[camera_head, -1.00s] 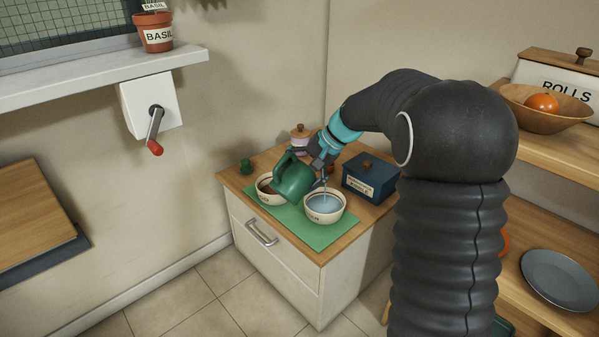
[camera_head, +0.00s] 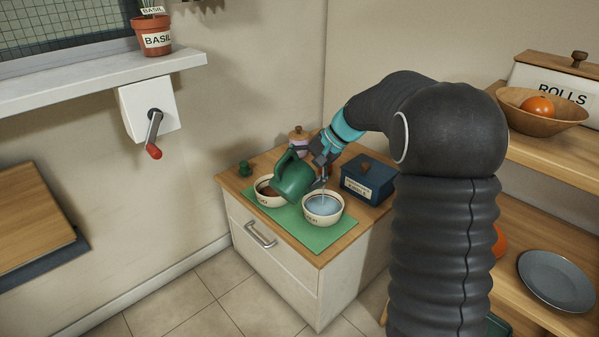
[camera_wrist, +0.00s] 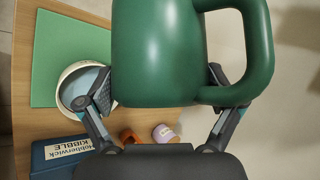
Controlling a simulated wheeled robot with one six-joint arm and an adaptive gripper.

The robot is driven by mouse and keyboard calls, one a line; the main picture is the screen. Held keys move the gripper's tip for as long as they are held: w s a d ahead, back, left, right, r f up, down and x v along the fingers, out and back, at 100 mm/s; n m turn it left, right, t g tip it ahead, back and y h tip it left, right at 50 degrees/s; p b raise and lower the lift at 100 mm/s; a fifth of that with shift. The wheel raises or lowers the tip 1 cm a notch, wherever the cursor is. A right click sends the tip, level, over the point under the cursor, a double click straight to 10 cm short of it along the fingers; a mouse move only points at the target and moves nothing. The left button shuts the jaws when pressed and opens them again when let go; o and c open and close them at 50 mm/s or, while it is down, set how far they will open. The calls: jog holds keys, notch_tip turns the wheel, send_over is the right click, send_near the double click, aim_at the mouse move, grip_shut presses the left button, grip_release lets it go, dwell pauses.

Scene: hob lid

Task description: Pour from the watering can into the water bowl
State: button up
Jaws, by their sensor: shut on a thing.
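The green watering can (camera_head: 294,179) is tilted above the counter, its spout end pointing right and down. A thin stream falls from it into the water bowl (camera_head: 323,219), a cream bowl holding pale blue water on the green mat (camera_head: 291,223). My gripper (camera_head: 321,153) is shut on the watering can. In the wrist view the can (camera_wrist: 155,50) sits between my two fingers, with its handle loop on the right. The water bowl (camera_wrist: 66,82) shows partly there, behind my left finger and the can. The spout tip is hard to make out.
A second cream bowl (camera_head: 268,199) with brown contents stands left of the water bowl, partly behind the can. A dark blue kibble box (camera_head: 368,180) stands close on the right.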

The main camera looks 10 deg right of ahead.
jog(key=shift+w+d+r, duration=0.25)
jog(key=shift+r, duration=0.2)
dwell(0.5)
